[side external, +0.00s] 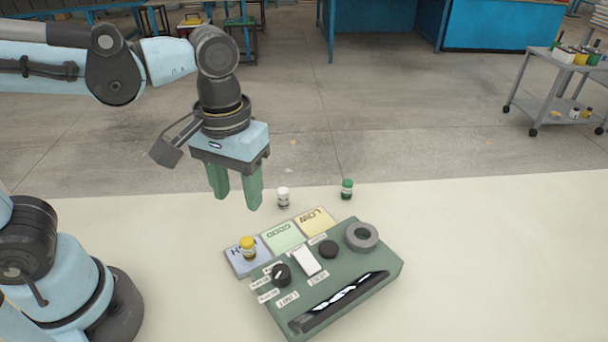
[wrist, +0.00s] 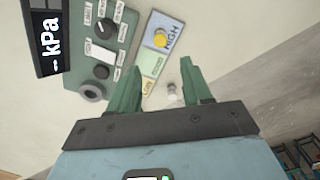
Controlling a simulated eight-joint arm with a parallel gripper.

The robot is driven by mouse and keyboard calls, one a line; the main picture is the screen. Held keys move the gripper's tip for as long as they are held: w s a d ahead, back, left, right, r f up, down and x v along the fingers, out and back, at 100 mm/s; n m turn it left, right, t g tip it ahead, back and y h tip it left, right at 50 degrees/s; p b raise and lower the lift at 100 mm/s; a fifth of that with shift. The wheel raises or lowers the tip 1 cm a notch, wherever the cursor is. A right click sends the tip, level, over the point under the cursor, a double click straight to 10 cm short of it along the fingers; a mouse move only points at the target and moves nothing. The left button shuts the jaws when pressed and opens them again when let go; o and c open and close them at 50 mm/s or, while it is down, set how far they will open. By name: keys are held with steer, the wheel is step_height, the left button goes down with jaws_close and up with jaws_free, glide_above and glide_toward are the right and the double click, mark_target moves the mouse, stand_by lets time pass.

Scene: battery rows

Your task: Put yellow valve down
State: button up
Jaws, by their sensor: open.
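The yellow valve (side external: 247,246) stands upright on the blue card (side external: 240,266), whose lettering looks like "HIGH". The wrist view shows the yellow valve (wrist: 160,40) from above on the same card (wrist: 170,28). My gripper (side external: 236,201) is open and empty, raised above the table behind the cards and apart from the yellow valve. In the wrist view its two green fingers (wrist: 160,76) are spread, with the yellow valve beyond their tips.
A green "GOOD" card (side external: 283,236) and a yellow "LOW" card (side external: 315,221) adjoin the blue one. A white-capped valve (side external: 283,196) and a green valve (side external: 347,188) stand behind them. A green control box (side external: 350,292) with knobs lies in front. The right table area is clear.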

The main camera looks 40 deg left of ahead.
steer(key=w+a+m+t, duration=0.3)
steer(key=a+t, duration=0.4)
steer(key=a, duration=0.2)
steer(key=shift+w+a+f, duration=0.3)
steer(key=shift+w+f, duration=0.05)
